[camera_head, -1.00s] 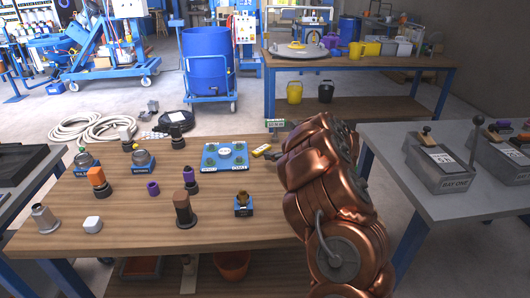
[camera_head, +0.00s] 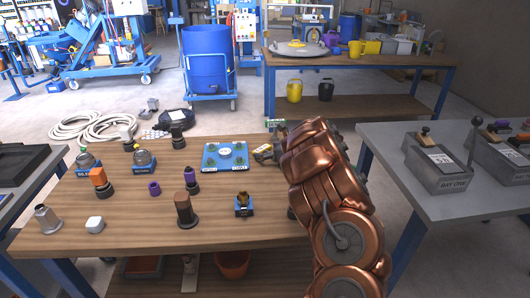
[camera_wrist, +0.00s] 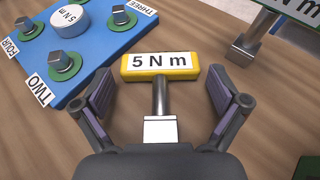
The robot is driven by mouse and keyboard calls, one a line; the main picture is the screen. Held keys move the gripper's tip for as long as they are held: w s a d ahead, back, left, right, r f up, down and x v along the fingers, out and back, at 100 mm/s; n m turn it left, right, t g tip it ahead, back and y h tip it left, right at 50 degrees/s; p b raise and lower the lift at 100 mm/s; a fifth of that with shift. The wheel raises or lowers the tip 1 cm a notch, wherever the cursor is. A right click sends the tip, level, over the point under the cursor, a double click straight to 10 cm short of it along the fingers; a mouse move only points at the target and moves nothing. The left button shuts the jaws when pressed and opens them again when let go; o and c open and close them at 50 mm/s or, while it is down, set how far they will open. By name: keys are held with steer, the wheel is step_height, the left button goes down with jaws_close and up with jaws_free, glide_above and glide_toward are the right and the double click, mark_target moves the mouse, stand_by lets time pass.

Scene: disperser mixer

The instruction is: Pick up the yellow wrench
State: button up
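The yellow wrench (camera_wrist: 130,66) lies on the wooden table, with a yellow T-handle labelled "5 N m", a grey shaft and a square metal end. My gripper (camera_wrist: 163,92) is open, with its purple-padded fingers apart on either side of the wrench's shaft, and no contact shows. The handle is just beyond the fingertips in the wrist view. In the head view the wrench (camera_head: 262,149) shows small and partly hidden beside my gripper.
A blue plate (camera_head: 224,157) with green-ringed bolts and a "5 N m" disc is left of the wrench. Another tool with a green-edged label (camera_head: 275,123) lies behind at right. Several fittings stand on the table's left half. A grey bench (camera_head: 450,205) is at right.

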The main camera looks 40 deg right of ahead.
mark_target(267, 151)
steer(key=c, duration=1)
steer(key=shift+r+b, duration=0.45)
steer(key=shift+r, duration=4.6)
steer(key=shift+c, duration=0.2)
